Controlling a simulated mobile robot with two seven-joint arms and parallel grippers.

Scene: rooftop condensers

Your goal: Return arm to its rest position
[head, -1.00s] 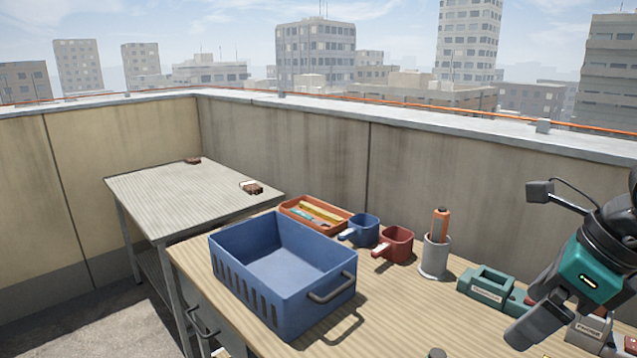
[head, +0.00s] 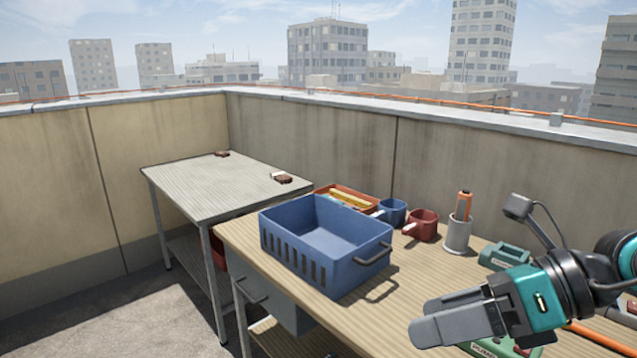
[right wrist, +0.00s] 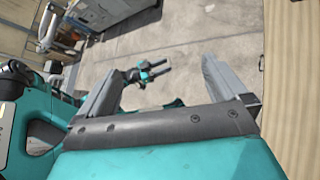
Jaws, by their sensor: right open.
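My right gripper (head: 428,330) is in front of the wooden workbench (head: 405,290) at the lower right of the head view. It points left, and its fingers overlap there. In the right wrist view its fingers (right wrist: 163,75) are spread with nothing between them. A small teal and black pronged shape (right wrist: 148,72), seen beyond the fingers, looks like my left gripper. It is too small to judge its jaws. My left arm does not show in the head view.
A blue crate (head: 330,250) stands on the workbench, with an orange tray (head: 345,190), blue mug (head: 393,211), red mug (head: 421,225) and grey holder (head: 457,237) behind it. Green objects (head: 503,256) lie near my right arm. A grey table (head: 215,190) stands behind left.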

